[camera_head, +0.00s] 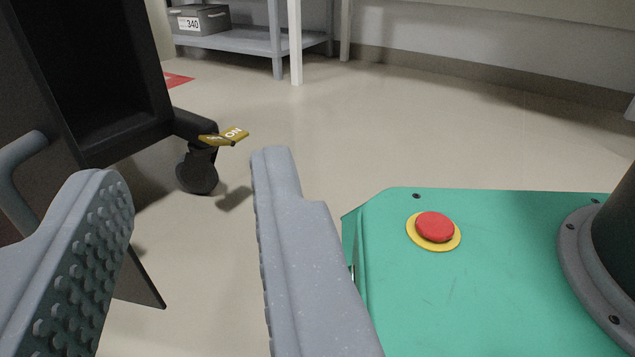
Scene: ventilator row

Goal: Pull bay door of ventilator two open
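A dark ventilator cart stands at the left, with its open black bay (98,75) facing me. A dark panel, which looks like the bay door (28,92), stands out from the bay at the left edge. Its lower corner shows between my fingers. A grey bar handle (22,149) is on the panel, partly behind my left finger and cut by the frame edge. My gripper (188,168) is open and empty, its fingers wide apart. The handle lies left of the left fingertip, not between the fingers; I cannot tell whether they touch. No ventilator number is visible.
A castor wheel (198,172) with a yellow ON pedal (224,137) carries the cart. My green base with a red button fills the lower right. A grey shelf (245,40) holds a box marked 340 (200,19) at the back. The middle floor is clear.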

